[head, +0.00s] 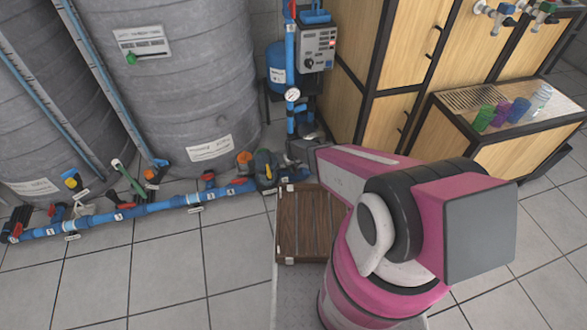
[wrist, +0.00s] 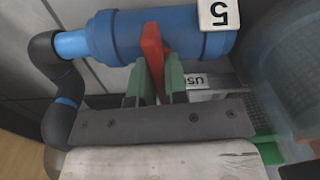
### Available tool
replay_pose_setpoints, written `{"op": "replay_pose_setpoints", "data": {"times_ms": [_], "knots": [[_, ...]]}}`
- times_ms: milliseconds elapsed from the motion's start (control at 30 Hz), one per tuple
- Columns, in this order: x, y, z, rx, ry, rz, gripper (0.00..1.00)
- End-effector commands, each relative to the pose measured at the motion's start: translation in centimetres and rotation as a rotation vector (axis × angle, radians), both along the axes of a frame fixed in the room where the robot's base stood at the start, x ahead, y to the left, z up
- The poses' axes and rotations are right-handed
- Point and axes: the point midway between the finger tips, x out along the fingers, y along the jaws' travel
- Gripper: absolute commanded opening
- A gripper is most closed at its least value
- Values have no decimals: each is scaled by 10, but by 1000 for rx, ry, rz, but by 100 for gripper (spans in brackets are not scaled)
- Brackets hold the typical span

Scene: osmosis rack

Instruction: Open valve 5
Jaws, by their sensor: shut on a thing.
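Valve 5 shows in the wrist view as a red lever handle (wrist: 152,44) on a thick blue pipe (wrist: 115,37). A white tag reading 5 (wrist: 219,13) hangs upside down in the picture, just right of the handle. In the wrist view the handle stands across the pipe's length. My gripper (wrist: 158,82) has green fingertips on both sides of the handle and is shut on it. In the head view my gripper (head: 290,152) is low beside the pump at the pipe's right end; my arm hides most of the handle there.
Large grey tanks (head: 195,75) stand at the back left. A blue floor pipe (head: 150,207) carries several other red-handled valves. A wooden slatted crate (head: 305,225) lies below my arm. Wooden cabinets (head: 400,60) stand to the right. The tiled floor at the front left is clear.

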Motion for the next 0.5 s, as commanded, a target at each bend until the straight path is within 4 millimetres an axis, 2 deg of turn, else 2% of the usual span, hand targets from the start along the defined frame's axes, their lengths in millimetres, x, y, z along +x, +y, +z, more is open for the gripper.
{"op": "replay_pose_setpoints", "data": {"times_ms": [500], "knots": [[0,0,0,0,1,447,0]]}}
